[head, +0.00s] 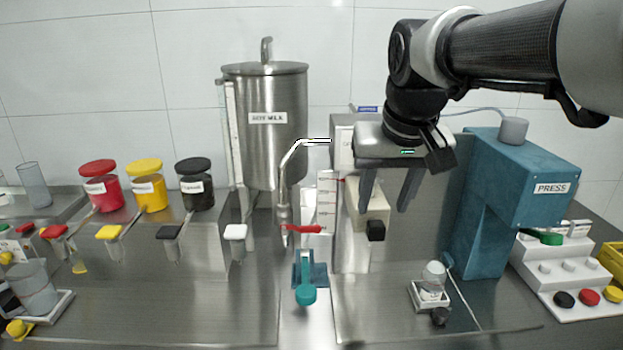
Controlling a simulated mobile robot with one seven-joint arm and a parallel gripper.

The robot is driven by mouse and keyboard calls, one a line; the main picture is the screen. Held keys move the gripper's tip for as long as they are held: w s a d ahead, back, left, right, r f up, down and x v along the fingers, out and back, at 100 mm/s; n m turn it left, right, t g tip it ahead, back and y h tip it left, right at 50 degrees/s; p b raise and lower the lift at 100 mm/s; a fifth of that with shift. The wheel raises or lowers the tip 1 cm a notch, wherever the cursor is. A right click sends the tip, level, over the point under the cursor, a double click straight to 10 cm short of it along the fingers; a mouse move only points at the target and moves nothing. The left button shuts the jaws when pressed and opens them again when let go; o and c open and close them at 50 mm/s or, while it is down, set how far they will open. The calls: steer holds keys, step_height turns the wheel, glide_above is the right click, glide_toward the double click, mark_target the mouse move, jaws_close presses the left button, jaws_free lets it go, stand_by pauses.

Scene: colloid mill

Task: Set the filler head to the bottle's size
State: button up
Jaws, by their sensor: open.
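The filler head appears to be the beige block (368,205) with a black knob (376,231) on the pale upright column (353,250). A white scale plate (327,205) with marks stands at its left; its markings are too small to read. My gripper (386,208) is open, fingers pointing down, at the block and just above the knob. One finger overlaps the block in the picture; I cannot tell whether it touches. A small clear bottle (434,276) with a whitish top stands on a white holder (430,297), below and right of my gripper.
A steel tank (265,130) has a tap with a red lever (301,229). A teal lever (305,292) sits in front. The blue press (520,185) stands at right, beside a white stepped rack (570,270). Red, yellow and black jars (147,185) stand at left.

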mark_target(377, 224)
steer(key=x, duration=0.5)
steer(key=shift+w+f+b, duration=0.15)
steer(key=shift+f+b, duration=0.15)
steer(key=shift+f, duration=0.05)
